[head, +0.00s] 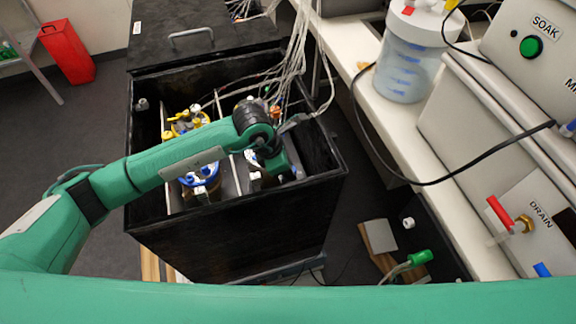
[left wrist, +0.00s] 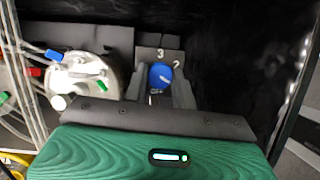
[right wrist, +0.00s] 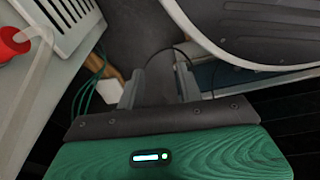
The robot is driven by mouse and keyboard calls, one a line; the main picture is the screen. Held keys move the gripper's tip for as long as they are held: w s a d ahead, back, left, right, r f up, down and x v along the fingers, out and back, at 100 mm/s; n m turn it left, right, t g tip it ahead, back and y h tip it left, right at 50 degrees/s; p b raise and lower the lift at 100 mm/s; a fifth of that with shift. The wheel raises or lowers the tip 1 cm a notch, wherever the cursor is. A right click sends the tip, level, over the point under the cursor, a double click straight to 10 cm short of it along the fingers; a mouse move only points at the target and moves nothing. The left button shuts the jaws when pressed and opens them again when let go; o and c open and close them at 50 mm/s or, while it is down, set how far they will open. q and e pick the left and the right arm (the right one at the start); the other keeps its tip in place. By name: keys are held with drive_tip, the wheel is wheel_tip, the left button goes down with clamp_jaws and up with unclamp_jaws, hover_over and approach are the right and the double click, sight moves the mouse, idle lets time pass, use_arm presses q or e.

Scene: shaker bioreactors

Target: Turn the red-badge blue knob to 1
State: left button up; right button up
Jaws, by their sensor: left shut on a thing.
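In the left wrist view a blue knob (left wrist: 160,76) sits on a dark grey plate (left wrist: 148,54) with a 3 above it and a 2 to its upper right. My left gripper (left wrist: 164,92) is shut on the knob, one finger on each side. I cannot make out a red badge or a 1 beside it. In the head view the left gripper (head: 283,165) reaches down into the black box (head: 235,235), and the arm hides the knob. My right gripper (right wrist: 158,85) has its fingers apart, with nothing between them.
A white-topped vessel (left wrist: 85,72) with coloured ports stands left of the knob in the left wrist view. Yellow (head: 188,122) and blue-rimmed (head: 200,178) vessels share the box. Tubes hang in at its back right. A bench (head: 400,125) runs along the right.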

use_arm(q)
drive_tip(key=o, duration=1)
drive_tip(key=shift+b+v, duration=0.55)
drive_tip(key=shift+v, duration=6.4)
use_arm(e)
drive_tip(key=shift+w+a+r, duration=0.2)
drive_tip(key=shift+w+r, duration=0.35)
drive_tip(key=shift+r, duration=0.2)
drive_tip(key=shift+w+a+r, duration=0.15)
drive_tip(key=shift+w+r, duration=0.4)
drive_tip(key=shift+r, duration=0.2)
drive_tip(key=shift+s+f, duration=0.1)
